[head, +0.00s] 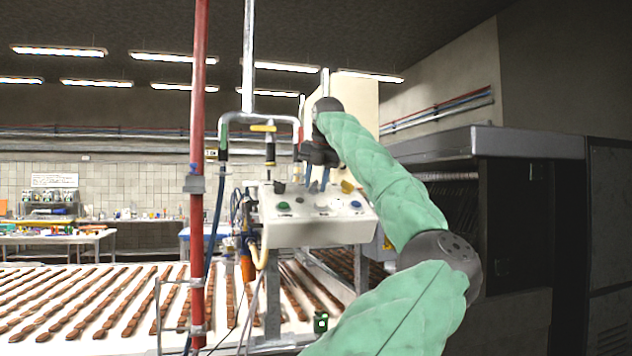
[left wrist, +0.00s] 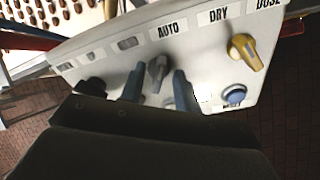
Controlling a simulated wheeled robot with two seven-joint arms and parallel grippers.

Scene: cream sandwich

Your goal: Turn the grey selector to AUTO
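The grey selector (left wrist: 157,70) is on the sloped white control panel (left wrist: 95,50), below the AUTO label (left wrist: 168,29) in the left wrist view. I cannot tell exactly where its pointer aims. My left gripper (left wrist: 158,88) is open, with one blue finger on each side of the selector. Gaps show between fingers and knob, so it does not look gripped. In the head view my left gripper (head: 317,184) reaches down to the top of the control box (head: 315,232); I cannot make out the selector there. My right gripper is not in view.
A yellow knob (left wrist: 245,52) and a blue button (left wrist: 234,95) sit right of the selector, a black knob (left wrist: 92,85) left. A red pole (head: 198,150) stands left of the box. A conveyor (head: 100,335) with rows of brown bars runs below.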

